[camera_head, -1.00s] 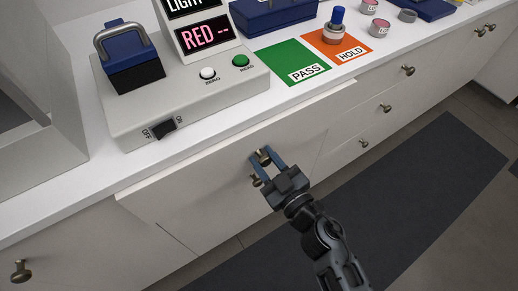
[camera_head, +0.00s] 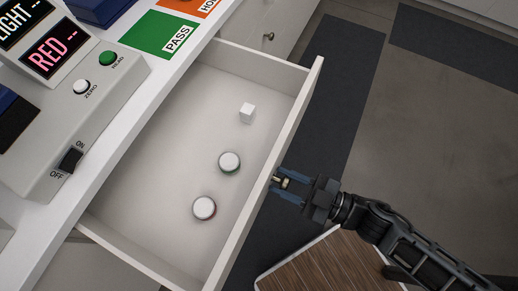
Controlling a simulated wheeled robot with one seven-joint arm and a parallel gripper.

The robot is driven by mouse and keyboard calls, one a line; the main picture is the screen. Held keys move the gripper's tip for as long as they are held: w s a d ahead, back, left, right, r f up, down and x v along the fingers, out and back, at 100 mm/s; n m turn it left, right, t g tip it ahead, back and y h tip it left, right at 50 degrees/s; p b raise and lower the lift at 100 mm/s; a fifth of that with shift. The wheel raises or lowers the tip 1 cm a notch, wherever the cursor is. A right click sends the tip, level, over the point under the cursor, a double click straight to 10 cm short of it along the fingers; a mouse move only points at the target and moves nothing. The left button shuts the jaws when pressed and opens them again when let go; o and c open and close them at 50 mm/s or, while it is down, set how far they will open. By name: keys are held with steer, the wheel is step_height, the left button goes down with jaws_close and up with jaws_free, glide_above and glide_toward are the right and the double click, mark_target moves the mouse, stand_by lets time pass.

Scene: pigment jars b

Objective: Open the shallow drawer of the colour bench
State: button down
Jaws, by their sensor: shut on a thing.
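The shallow drawer (camera_head: 170,135) of the colour bench is pulled well out below the white bench top. Inside lie a small white cube (camera_head: 247,113), a white-lidded jar with a green edge (camera_head: 230,162) and a white-lidded jar with a red edge (camera_head: 204,208). My gripper (camera_head: 279,183) is at the outer face of the drawer front (camera_head: 291,135). Its blue fingers are shut on the drawer knob (camera_head: 284,183), which is partly hidden between them.
On the bench top are a grey meter (camera_head: 105,85) reading "RED --", a green PASS mat (camera_head: 150,33) and an orange mat (camera_head: 190,5). Another knob (camera_head: 268,36) sits on a closed front beyond the drawer. A wooden surface (camera_head: 335,265) is at the bottom. Dark mats lie on the floor.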

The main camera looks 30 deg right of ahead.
steer(key=shift+f+v, duration=0.1)
steer(key=shift+v, duration=1)
steer(key=shift+f+v, duration=0.15)
steer(key=shift+v, duration=0.95)
steer(key=c, duration=1.1)
jaws_free()
steer(key=shift+c, duration=0.2)
steer(key=o, duration=0.4)
steer(key=shift+w+r, duration=0.15)
steer(key=b+v, duration=0.1)
steer(key=v, duration=0.7)
